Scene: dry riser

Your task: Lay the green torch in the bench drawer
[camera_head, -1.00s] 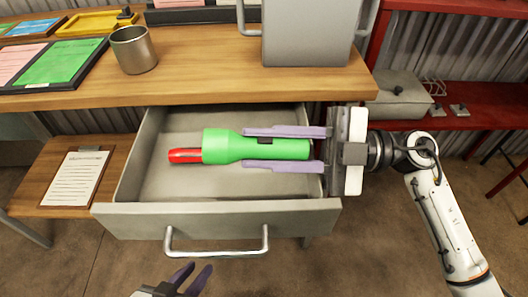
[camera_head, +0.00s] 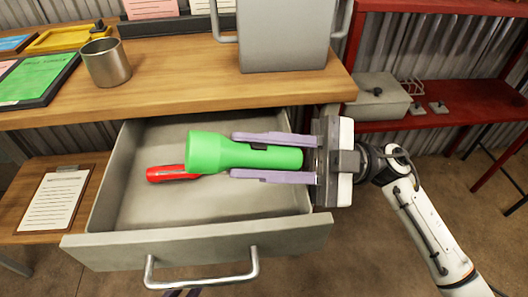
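The green torch (camera_head: 215,153) lies lengthwise across the open bench drawer (camera_head: 185,251) in the head view, its wide head to the left. My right gripper (camera_head: 234,156) reaches in from the right. Its two purple fingers are shut along both sides of the torch's handle. I cannot tell exactly how far the torch is above the drawer floor. A red object (camera_head: 170,173) lies in the drawer, partly hidden behind the torch head. Only a sliver of my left gripper (camera_head: 182,293) shows at the bottom edge.
The wooden bench top (camera_head: 190,70) overhangs the drawer's back and carries a metal mug (camera_head: 105,63) and a grey box (camera_head: 285,38). A clipboard (camera_head: 55,200) lies on a lower shelf at left.

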